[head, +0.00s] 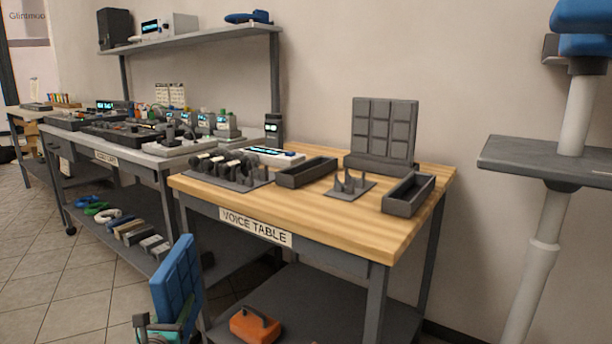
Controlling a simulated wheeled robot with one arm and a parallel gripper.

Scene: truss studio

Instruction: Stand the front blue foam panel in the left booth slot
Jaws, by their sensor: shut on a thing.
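The blue foam panel (176,283) stands upright and slightly tilted at the lower left of the head view, with a grid pattern on its face. My gripper (163,327) is shut on its lower part, at the bottom edge of the picture. The panel is in front of the wooden voice table, apart from it. A grey gridded panel (384,130) stands upright in a dark base at the back of that table. I cannot tell which thing is the left booth slot.
The voice table (285,215) holds a microphone rack (228,170), two dark trays (306,172) (409,194) and a small pronged stand (349,184). An orange case (255,325) sits on its lower shelf. A grey bench (150,150) with gear stands left. A grey shelf on a pole (550,160) is at right.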

